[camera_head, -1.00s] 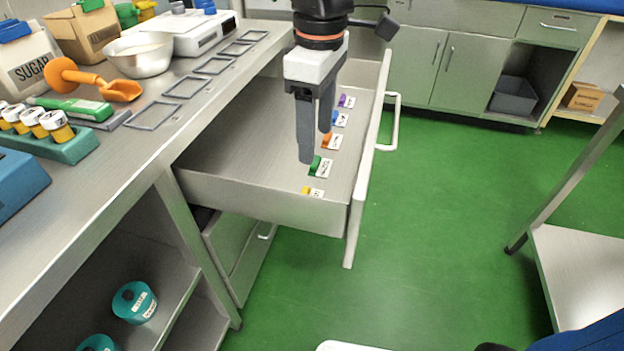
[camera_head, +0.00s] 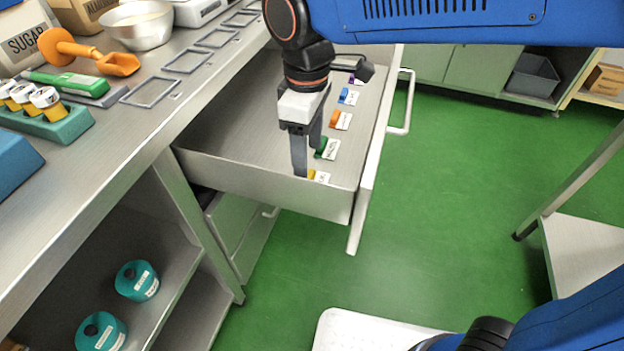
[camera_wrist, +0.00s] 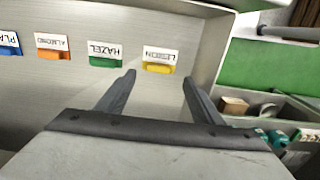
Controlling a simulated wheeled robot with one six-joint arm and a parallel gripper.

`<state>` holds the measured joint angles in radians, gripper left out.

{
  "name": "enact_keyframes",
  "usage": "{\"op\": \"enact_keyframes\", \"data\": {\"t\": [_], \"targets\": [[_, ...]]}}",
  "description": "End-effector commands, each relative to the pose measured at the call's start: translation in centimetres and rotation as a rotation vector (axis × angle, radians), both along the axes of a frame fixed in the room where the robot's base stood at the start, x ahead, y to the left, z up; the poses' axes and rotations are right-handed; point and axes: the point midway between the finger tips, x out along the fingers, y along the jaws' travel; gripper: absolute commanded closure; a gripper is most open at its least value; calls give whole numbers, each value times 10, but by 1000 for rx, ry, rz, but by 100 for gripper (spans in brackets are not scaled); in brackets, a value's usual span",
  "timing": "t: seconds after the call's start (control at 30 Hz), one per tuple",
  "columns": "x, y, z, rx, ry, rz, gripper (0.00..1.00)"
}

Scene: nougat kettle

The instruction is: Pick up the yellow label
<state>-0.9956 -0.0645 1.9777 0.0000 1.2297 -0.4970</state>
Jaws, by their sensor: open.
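The yellow label (camera_head: 312,175) lies in the open drawer, near its front end in the head view, partly hidden by my gripper. In the wrist view the yellow label (camera_wrist: 158,67) reads "LEMON" and lies just beyond the fingertips, roughly between them. My gripper (camera_head: 307,165) points down into the drawer, open and empty, beside the yellow label. Its two fingers (camera_wrist: 158,76) show apart in the wrist view. I cannot tell whether a fingertip touches the drawer floor.
A green "HAZEL" label (camera_wrist: 105,61) lies beside the yellow one, then an orange label (camera_wrist: 53,53) and a blue label (camera_wrist: 10,50). The drawer's walls (camera_head: 260,190) surround them. The counter (camera_head: 130,135) with several items stands to the left.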

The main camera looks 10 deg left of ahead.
Motion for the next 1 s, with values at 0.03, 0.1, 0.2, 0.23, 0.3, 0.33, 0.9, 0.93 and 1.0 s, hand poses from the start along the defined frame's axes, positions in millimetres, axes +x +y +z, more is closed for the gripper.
{"op": "enact_keyframes", "data": {"t": [0.03,0.1,0.2,0.23,0.3,0.33,0.9,0.93,1.0], "targets": [[0,0,-4,0,0,0,39],[0,0,-7,1,-1,0,39],[0,0,-12,0,0,0,39],[0,-1,-15,-1,0,0,39],[1,-1,-23,0,0,0,39],[2,-1,-28,-1,1,0,39],[3,-1,-60,1,-1,0,44],[3,-1,-60,1,-1,0,51],[3,-1,-60,1,-1,0,68]]}}
